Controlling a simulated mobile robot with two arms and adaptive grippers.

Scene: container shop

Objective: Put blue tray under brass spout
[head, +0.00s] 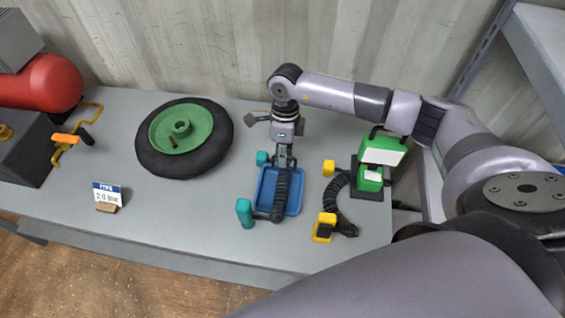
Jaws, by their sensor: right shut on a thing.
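The blue tray (294,205) lies near the middle of the grey bench, long side running front to back. A dark ribbed hose with teal ends (244,212) lies over it and hides part of its inside. My right gripper (285,162) points down at the tray's far edge and is shut on that rim; the fingertips are small and partly hidden. A brass-coloured fitting (5,132) shows on a dark box at the far left, cut by the picture edge; I cannot tell if it is the spout. My left gripper is not in view.
A wheel with a green hub (205,128) lies left of the tray. A small sign (106,196), an orange-handled tool (68,138) and a red tank (45,82) are further left. Bare bench lies front left.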

